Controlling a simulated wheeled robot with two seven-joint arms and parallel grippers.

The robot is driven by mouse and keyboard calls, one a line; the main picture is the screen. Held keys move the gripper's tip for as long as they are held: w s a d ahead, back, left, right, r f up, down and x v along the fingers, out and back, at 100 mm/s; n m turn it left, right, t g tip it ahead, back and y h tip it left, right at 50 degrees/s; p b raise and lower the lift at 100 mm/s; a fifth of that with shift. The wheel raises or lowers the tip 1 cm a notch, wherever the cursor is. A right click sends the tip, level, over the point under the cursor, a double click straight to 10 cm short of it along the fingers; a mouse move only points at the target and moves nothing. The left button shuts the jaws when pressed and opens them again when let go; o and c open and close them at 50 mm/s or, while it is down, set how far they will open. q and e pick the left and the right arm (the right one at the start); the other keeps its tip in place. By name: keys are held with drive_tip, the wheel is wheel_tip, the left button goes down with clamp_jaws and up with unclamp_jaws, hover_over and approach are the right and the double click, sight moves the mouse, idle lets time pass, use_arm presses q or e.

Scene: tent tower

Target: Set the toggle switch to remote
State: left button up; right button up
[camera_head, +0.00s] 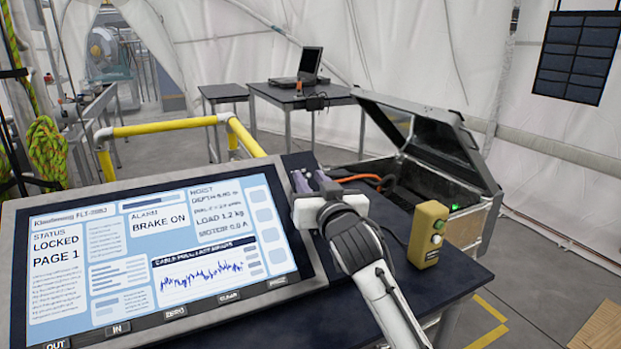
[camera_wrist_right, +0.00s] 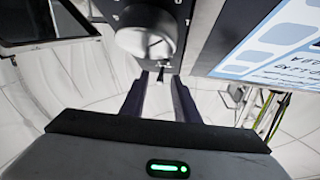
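My right gripper (camera_head: 312,182) is over the dark table, just right of the display console's upper right corner. In the wrist view my right gripper (camera_wrist_right: 159,80) has its two dark fingers apart, with a gap between them. A small thin lever (camera_wrist_right: 161,70), which looks like the toggle switch, shows near the fingertips, roughly in line with the gap. I cannot tell whether the fingers touch it, or which position it is set to. In the head view the switch is hidden behind my gripper. My left gripper is in neither view.
The display console (camera_head: 310,262) fills the left front and reads LOCKED and BRAKE ON. A yellow button box (camera_head: 428,232) stands right of my forearm. An open case (camera_head: 470,222) is behind it. A round grey knob (camera_wrist_right: 147,40) is close to the lever.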

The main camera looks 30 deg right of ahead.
drive_tip(key=shift+w, duration=0.15)
clamp_jaws()
drive_tip(key=shift+r, duration=0.15)
drive_tip(key=g, duration=0.1)
drive_tip(key=r+g, duration=0.1)
drive_tip(key=g, duration=0.1)
drive_tip(key=shift+w+r+n+g+y, duration=0.15)
drive_tip(key=shift+w+n+g+y, duration=0.15)
drive_tip(key=shift+w+y, duration=0.1)
drive_tip(key=shift+w+r+g, duration=0.3)
drive_tip(key=shift+w+g, duration=0.05)
drive_tip(key=shift+g, duration=0.75)
drive_tip(key=shift+w+r+g+y, duration=0.15)
drive_tip(key=shift+w+g+y, duration=0.15)
drive_tip(key=shift+g, duration=0.7)
drive_tip(key=shift+d, duration=0.1)
